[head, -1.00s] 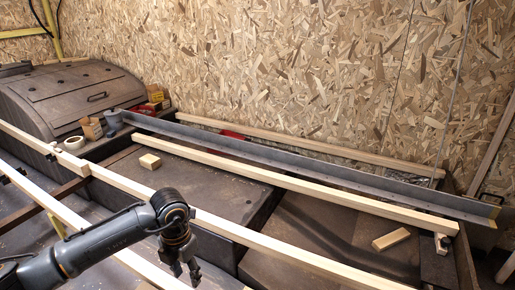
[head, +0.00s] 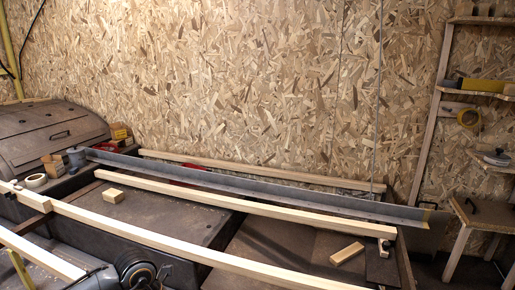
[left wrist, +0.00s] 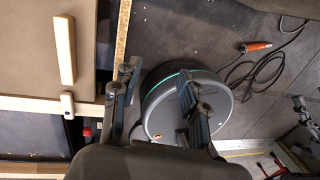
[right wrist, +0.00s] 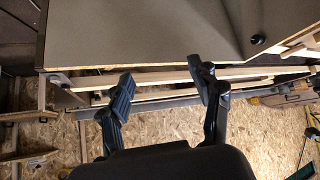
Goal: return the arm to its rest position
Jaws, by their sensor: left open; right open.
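My right arm is not in the head view.
Long wooden rails (head: 180,248) cross the dark bench. Loose wood blocks (head: 113,196) and (head: 347,253) lie on it. A grey metal angle (head: 270,187) runs along the back. Shelves (head: 485,88) stand at right. A cable with an orange end (left wrist: 257,46) lies on the floor.

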